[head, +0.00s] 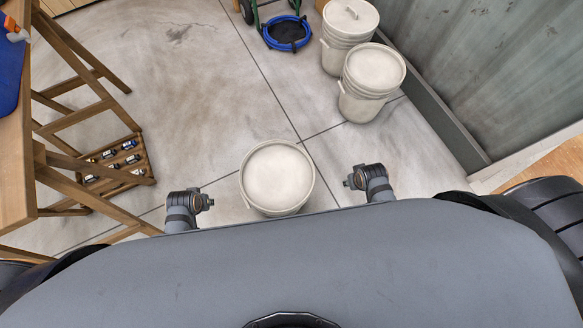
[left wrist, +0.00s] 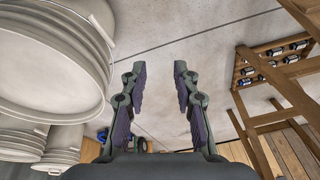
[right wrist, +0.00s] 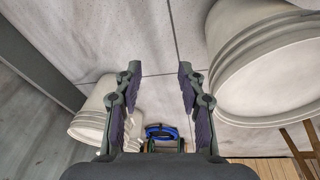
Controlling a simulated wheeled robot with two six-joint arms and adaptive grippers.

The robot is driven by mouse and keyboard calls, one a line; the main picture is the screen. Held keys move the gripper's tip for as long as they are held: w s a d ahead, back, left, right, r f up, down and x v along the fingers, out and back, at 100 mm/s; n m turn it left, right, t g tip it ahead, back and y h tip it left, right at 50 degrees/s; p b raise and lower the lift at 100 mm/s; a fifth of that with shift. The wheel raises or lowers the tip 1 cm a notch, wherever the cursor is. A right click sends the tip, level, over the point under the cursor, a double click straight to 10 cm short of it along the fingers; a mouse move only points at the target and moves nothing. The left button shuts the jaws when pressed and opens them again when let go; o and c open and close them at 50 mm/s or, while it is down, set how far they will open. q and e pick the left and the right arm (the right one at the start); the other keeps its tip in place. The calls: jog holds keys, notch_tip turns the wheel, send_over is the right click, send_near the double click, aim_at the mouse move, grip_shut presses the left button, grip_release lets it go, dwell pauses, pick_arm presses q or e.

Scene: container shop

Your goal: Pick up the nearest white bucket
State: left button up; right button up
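The nearest white bucket (head: 277,178) stands upright with its lid on, on the concrete floor just in front of my body, between my two arms. In the left wrist view the same bucket (left wrist: 45,65) fills the upper left, beside my left gripper (left wrist: 159,70). That gripper is open, its fingers apart with only floor between them. In the right wrist view the bucket (right wrist: 270,75) is at the right, beside my right gripper (right wrist: 160,70). That gripper is also open and empty. Neither gripper visibly touches the bucket.
Two more lidded white buckets, one nearer (head: 372,75) and one farther (head: 347,30), stand by the metal wall (head: 480,60). A blue coil (head: 287,33) lies at the back. A wooden trestle table (head: 15,150) and a bottle crate (head: 147,165) are at left. Floor between is clear.

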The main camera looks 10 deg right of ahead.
pick_arm(q)
jog(key=w+d+r+n+b, duration=0.1)
jog(key=w+n+b, duration=0.15)
jog(key=b, duration=0.35)
pick_arm(e)
notch_tip(320, 180, up, 5)
jog(key=a+b, duration=0.3)
pick_arm(q)
jog(key=n+g+h+b, duration=0.2)
jog(key=n+g+b, duration=0.1)
jog(key=n, duration=2.7)
send_over(246, 175)
jog(key=f, duration=0.9)
jog(key=shift+w+a+f, duration=0.1)
jog(key=shift+w+a, duration=0.05)
jog(key=shift+w, duration=0.25)
jog(key=shift+f, duration=0.15)
jog(key=f+b, duration=0.2)
jog(key=f, duration=0.1)
jog(key=f+b, duration=0.1)
jog(key=f, duration=0.1)
jog(key=shift+s, duration=0.25)
jog(key=shift+f, duration=0.1)
pick_arm(e)
jog(key=s+a+f+t+y, duration=0.2)
jog(key=a+f, duration=0.1)
jog(key=f, duration=0.7)
jog(key=shift+a+f, duration=0.15)
